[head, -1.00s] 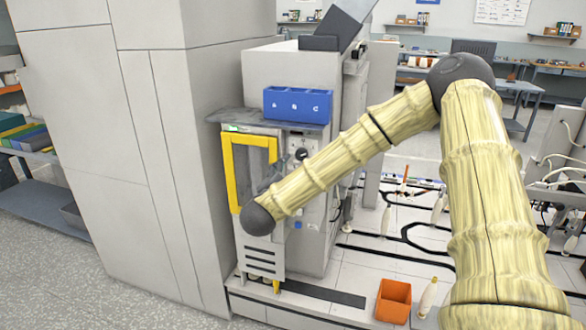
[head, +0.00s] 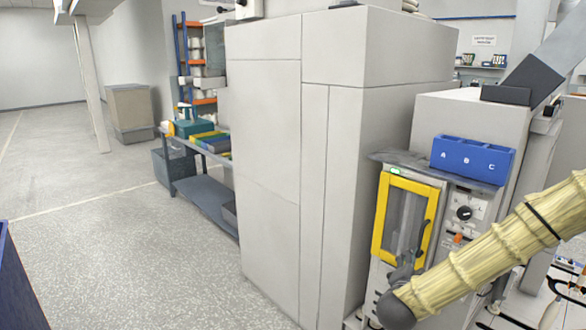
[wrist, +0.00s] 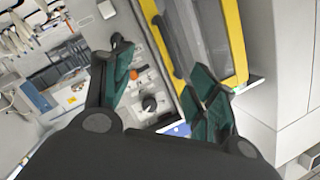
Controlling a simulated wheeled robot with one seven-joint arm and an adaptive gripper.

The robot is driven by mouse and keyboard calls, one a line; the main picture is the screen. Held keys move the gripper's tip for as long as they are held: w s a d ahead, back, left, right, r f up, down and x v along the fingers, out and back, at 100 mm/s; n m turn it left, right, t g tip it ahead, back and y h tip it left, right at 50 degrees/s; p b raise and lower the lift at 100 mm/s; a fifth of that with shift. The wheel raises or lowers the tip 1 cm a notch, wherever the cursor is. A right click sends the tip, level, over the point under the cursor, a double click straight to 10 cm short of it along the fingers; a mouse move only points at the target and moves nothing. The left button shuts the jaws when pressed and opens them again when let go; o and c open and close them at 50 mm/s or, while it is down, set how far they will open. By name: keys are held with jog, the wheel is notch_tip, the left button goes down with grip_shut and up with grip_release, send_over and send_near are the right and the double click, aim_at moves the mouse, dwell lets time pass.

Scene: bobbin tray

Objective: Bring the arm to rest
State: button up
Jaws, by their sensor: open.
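My arm, in a pale wood-grain cover, reaches in from the right of the head view toward the machine. My gripper (head: 408,266) shows small and grey near the lower part of a yellow-framed door (head: 379,215). In the wrist view my gripper (wrist: 160,85) has its two green-padded fingers spread apart with nothing between them. The yellow door frame (wrist: 232,38) is beyond the right finger, and a control panel with a black knob (wrist: 149,103) shows between the fingers. I cannot tell whether a finger touches the door.
A blue bin marked A, B, C (head: 473,157) sits on top of the machine. A tall grey cabinet (head: 270,170) stands left of it. A low shelf (head: 205,190) with coloured items is farther left. Open speckled floor (head: 110,250) fills the left foreground.

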jog(key=s+a+f+n+g+y, duration=0.2)
jog(key=s+a+f+n+y, duration=0.15)
jog(key=s+f, duration=0.4)
jog(key=s+a+f+n+g+y, duration=0.1)
jog(key=s+a+f+n+y, duration=0.25)
jog(key=f, duration=0.65)
jog(key=s+a+f+n+g+y, duration=0.1)
jog(key=s+a+f+n+g, duration=0.15)
jog(key=s+a+f, duration=0.55)
jog(key=s+d+f+n+g, duration=0.1)
jog(key=s+f+g, duration=0.3)
jog(key=s, duration=0.9)
jog(key=s+d+f+n+g+y, duration=0.1)
jog(key=s+f+n+g, duration=0.2)
jog(key=s, duration=0.9)
notch_tip(320, 180, down, 4)
jog(key=shift+s+r+n+g+p, duration=0.1)
jog(key=shift+s+n+g+p, duration=0.25)
jog(key=shift+s+n+p, duration=0.15)
jog(key=shift+w+d, duration=0.1)
